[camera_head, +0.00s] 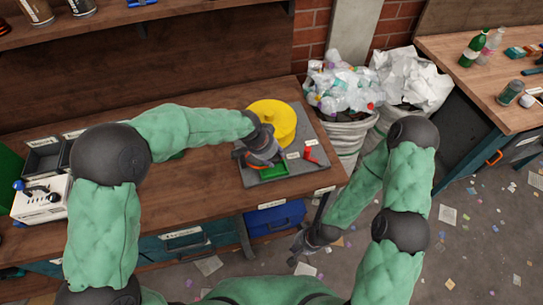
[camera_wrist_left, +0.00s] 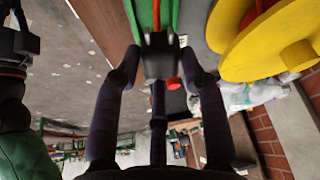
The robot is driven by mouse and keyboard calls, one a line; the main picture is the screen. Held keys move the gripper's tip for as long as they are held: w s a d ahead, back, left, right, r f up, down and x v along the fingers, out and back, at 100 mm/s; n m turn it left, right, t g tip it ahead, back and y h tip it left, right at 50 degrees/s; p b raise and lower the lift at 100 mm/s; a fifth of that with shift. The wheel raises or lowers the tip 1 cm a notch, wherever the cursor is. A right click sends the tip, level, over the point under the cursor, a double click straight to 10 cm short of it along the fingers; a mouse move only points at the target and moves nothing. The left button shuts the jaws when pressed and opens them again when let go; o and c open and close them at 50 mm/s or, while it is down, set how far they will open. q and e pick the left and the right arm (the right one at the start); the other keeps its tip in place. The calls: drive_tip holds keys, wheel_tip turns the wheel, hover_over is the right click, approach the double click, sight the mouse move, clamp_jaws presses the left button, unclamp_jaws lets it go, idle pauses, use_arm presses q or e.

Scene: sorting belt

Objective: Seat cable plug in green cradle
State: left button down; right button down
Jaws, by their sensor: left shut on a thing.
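The green cradle (camera_head: 273,172) sits on a grey board (camera_head: 312,177) near the bench's front edge. It also shows as a green strip at the top of the left wrist view (camera_wrist_left: 143,10). My left gripper (camera_head: 262,158) is over the cradle and hides part of it. In the left wrist view its fingers are shut on a dark plug (camera_wrist_left: 160,62) with two pale prongs, which point toward the cradle. Whether plug and cradle touch I cannot tell. An orange cable (camera_wrist_left: 156,15) shows beyond the plug. My right gripper (camera_head: 300,250) hangs low in front of the bench; its jaws are unclear.
A yellow spool (camera_head: 272,117) stands on the board behind the cradle. A red lever-like part (camera_head: 310,153) is to the cradle's right. A white box with a joystick (camera_head: 40,200) stands far left. Filled sacks (camera_head: 345,125) stand right of the bench. The middle bench top is clear.

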use_arm(q)
drive_tip(key=b, duration=0.3)
hover_over(272, 173)
drive_tip(key=shift+d+f, duration=0.1)
drive_tip(key=shift+f, duration=2.7)
drive_tip(key=shift+s+f+b, duration=0.25)
drive_tip(key=shift+f+b, duration=0.1)
drive_tip(key=c, duration=0.6)
unclamp_jaws()
drive_tip(key=shift+f, duration=0.15)
drive_tip(key=shift+c, duration=0.2)
drive_tip(key=shift+w, duration=0.1)
drive_tip(key=shift+r, duration=0.2)
drive_tip(key=shift+r, duration=0.3)
drive_tip(key=v, duration=1.1)
